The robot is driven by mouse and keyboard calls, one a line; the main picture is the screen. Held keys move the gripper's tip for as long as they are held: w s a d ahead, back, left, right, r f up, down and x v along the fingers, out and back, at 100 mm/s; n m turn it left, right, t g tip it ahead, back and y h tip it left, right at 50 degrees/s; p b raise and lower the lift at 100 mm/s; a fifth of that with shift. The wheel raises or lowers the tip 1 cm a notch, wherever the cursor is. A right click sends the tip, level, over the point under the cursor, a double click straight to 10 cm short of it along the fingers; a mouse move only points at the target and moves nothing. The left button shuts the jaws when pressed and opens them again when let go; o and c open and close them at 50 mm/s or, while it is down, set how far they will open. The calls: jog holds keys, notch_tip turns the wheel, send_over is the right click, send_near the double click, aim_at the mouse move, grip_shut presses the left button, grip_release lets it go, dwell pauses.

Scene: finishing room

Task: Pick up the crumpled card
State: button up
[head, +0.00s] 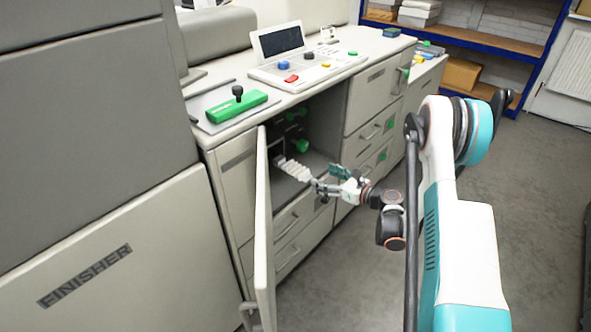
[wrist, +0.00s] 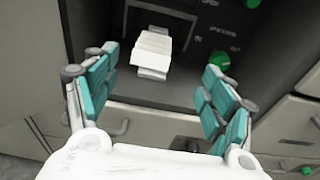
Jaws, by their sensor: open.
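The crumpled card (head: 294,170) is a white, folded strip inside the open compartment of the finisher, in the head view. In the wrist view the card (wrist: 153,52) lies ahead, between the lines of the two fingers and nearer the left one. My gripper (head: 327,184) is at the compartment's mouth in the head view, close to the card's near end. In the wrist view my gripper (wrist: 160,88) has its teal fingers spread wide with nothing between them. The card is apart from both fingers.
The open cabinet door (head: 264,230) stands to the left of the opening. Green knobs (head: 301,146) are inside the compartment, and one green knob (wrist: 221,60) is near the right finger. Drawers (head: 300,225) lie below. A control panel (head: 305,68) and green-handled tool (head: 236,106) are on top.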

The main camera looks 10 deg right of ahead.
aim_at(296, 168)
jog(key=p+x, duration=0.1)
jog(key=x, duration=0.6)
jog(key=shift+w+a+f, duration=0.15)
jog(key=shift+w+a, duration=0.1)
jog(key=shift+s+a+b+x, duration=0.15)
jog(key=shift+b+x, duration=0.45)
jog(key=shift+x, duration=0.9)
jog(key=shift+s+a+b+x, duration=0.15)
jog(key=shift+b+x, duration=0.45)
jog(key=shift+x, duration=0.9)
jog(key=c, duration=1)
